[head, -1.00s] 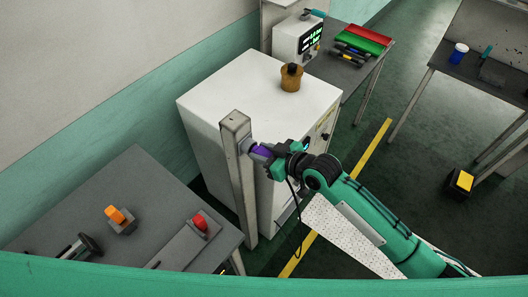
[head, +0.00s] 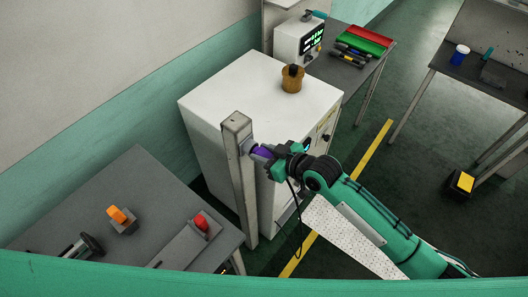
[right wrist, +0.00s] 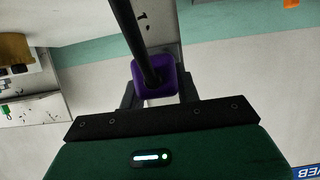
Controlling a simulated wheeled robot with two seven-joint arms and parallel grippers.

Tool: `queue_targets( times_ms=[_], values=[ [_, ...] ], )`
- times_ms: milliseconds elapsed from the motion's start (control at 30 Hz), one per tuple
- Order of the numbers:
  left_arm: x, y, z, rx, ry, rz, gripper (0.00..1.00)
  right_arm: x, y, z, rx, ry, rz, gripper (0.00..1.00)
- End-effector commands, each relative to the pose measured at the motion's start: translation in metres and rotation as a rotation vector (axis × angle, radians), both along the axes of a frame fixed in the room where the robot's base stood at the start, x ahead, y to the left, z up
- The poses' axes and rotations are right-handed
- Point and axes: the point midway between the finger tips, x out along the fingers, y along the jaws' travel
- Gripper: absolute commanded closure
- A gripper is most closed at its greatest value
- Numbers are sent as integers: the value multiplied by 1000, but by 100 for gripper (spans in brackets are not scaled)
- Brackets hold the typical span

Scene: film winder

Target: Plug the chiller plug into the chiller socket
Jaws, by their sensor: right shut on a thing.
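The purple chiller plug (head: 259,153) is in my right gripper (head: 266,157), at the side of a grey upright post (head: 240,190). A grey socket piece (head: 247,146) on the post faces the plug, and the plug is right up against it. Whether its pins are in cannot be told, as the front of the plug is hidden. In the right wrist view the purple plug (right wrist: 155,80) sits between my dark fingers, with a black cable (right wrist: 132,35) running from its back and the post behind it. My left gripper is not in view.
A white cabinet (head: 240,90) stands right behind the post, with a brown pot-like thing (head: 292,80) on top. A grey table (head: 150,185) with an orange part (head: 118,215) and a red part (head: 201,222) is at the left. The plug's cable hangs below my gripper.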

Motion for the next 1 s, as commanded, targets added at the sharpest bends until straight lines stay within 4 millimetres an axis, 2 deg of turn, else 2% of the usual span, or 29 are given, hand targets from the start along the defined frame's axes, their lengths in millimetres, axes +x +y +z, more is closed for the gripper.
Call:
queue_targets(
  times_ms=[167, 200, 300, 667, 867, 1000],
  values=[
    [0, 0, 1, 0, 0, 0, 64, 3, 4, 1, 0, -1, 0, 91],
    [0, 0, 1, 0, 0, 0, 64, 3, 4, 0, 0, -1, 0, 62],
    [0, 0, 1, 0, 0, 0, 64, 3, 4, 0, 1, -1, 0, 42],
    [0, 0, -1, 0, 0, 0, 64, 1, 1, 0, 0, 0, 0, 42],
    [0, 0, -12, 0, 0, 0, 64, -11, -16, 6, -1, -2, 0, 42],
    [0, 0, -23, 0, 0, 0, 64, -26, -36, 15, -1, -3, 0, 42]
  ],
)
